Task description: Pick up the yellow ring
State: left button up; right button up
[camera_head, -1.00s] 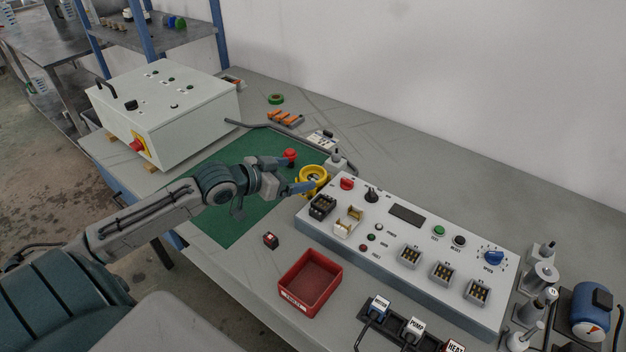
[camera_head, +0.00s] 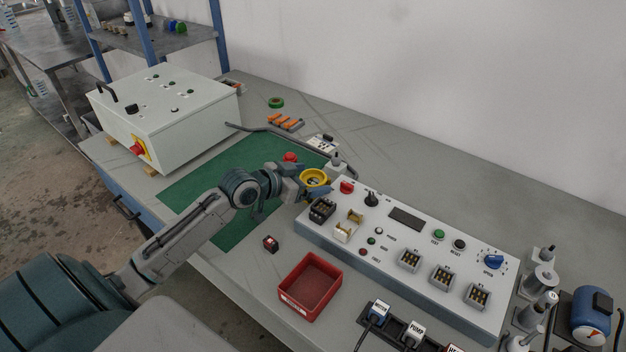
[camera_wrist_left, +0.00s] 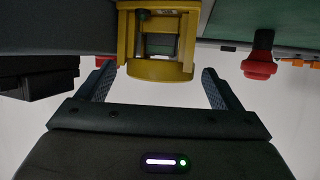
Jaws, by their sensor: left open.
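The yellow ring (camera_head: 312,185) is at the right edge of the green mat, beside the back left corner of the white control panel. It also shows in the left wrist view (camera_wrist_left: 160,70), where its yellow body has a box-like frame with a gap. My left gripper (camera_head: 307,182) is at the ring, and in the left wrist view my left gripper (camera_wrist_left: 158,77) has its two fingers apart, one on each side of the ring. Gaps show between the ring and both fingers there. My right gripper is not in view.
The white control panel (camera_head: 450,250) stands close to the ring on the right. A red button (camera_head: 290,157) is behind my gripper and shows right in the left wrist view (camera_wrist_left: 259,66). A red tray (camera_head: 311,305) stands in front. The green mat (camera_head: 215,180) is mostly clear.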

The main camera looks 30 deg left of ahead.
pick_arm(q)
jog(key=c, duration=1.1)
jog(key=shift+o, duration=0.2)
jog(key=shift+r, duration=0.1)
